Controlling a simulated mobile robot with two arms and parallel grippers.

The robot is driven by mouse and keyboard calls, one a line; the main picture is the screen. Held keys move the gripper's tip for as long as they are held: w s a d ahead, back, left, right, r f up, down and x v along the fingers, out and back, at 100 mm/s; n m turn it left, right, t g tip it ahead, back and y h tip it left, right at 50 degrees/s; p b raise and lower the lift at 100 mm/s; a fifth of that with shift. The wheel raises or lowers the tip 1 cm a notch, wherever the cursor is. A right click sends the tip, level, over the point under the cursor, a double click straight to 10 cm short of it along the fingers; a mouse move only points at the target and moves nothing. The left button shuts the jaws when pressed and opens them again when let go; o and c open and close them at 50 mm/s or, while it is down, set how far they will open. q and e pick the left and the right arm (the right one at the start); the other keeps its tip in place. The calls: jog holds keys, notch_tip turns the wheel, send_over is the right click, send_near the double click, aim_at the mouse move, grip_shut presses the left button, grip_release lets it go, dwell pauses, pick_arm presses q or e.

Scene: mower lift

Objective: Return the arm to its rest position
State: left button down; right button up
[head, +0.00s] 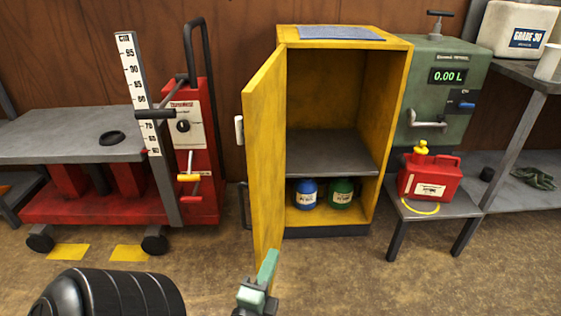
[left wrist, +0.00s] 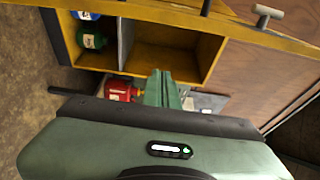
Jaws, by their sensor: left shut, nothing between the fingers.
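My left gripper (head: 258,287) shows at the bottom middle of the head view, in front of the open yellow cabinet door. Its green fingers are together with nothing between them. In the left wrist view the closed fingers (left wrist: 162,90) point toward the yellow cabinet and touch nothing that I can see. A dark rounded part of my arm fills the bottom left of the head view. My right gripper is in neither view.
The yellow cabinet (head: 398,110) stands open, its door (head: 264,150) swung toward me. A blue jar (head: 306,193) and a green jar (head: 341,192) sit on its bottom. Left is a red lift (head: 200,120); right, a red can (head: 430,178) on a small stand. Floor in front is clear.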

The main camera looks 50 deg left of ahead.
pick_arm(q)
jog(key=shift+s+d, duration=0.1)
jog(key=shift+s, duration=0.2)
